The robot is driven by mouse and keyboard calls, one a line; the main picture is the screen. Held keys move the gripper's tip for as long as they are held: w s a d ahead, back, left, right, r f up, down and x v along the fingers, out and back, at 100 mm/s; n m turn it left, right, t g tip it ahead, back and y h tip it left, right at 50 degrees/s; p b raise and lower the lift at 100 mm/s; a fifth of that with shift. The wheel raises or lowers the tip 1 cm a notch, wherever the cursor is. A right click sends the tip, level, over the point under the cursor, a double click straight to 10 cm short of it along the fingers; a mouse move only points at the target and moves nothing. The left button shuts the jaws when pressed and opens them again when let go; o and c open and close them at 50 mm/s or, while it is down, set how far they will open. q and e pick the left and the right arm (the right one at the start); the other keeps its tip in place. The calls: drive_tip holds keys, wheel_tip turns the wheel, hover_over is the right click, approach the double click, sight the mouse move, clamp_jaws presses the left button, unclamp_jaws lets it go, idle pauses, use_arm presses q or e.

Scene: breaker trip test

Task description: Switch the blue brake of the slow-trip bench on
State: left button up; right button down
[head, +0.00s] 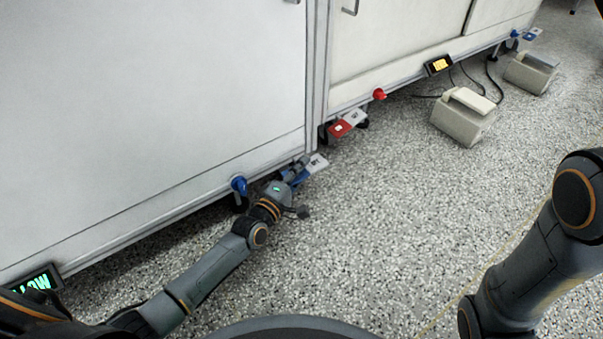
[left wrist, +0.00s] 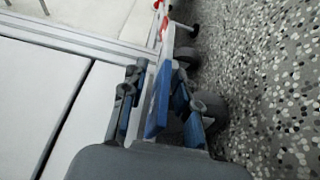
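The slow-trip bench (head: 160,110) is the near white cabinet, with a green-lettered display (head: 38,281) reading "LOW", its first letter hidden. A blue round knob (head: 239,184) sits on its lower rail. To the right of it, low at the bench's corner, is the blue brake (head: 287,174), partly hidden by my left gripper (head: 299,170). In the left wrist view the blue brake paddle (left wrist: 158,103) stands between the two fingers of my left gripper (left wrist: 160,88). The fingers are apart, with gaps visible beside the paddle; contact cannot be told. My right gripper is out of view.
A white card (head: 318,164) sits beside the blue brake. The second bench has a red brake (head: 341,128), a red knob (head: 379,94) and a yellow display (head: 439,64). Grey-white boxes (head: 463,118) with cables stand on the right. The speckled floor (head: 370,230) between is clear.

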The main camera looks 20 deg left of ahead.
use_arm(q)
clamp_jaws()
drive_tip(key=shift+f+t+b, duration=0.15)
drive_tip(key=shift+t+b, duration=0.35)
drive_tip(key=shift+n+t+h, duration=0.3)
drive_tip(key=shift+n+t, duration=0.4)
drive_tip(key=shift+t, duration=0.2)
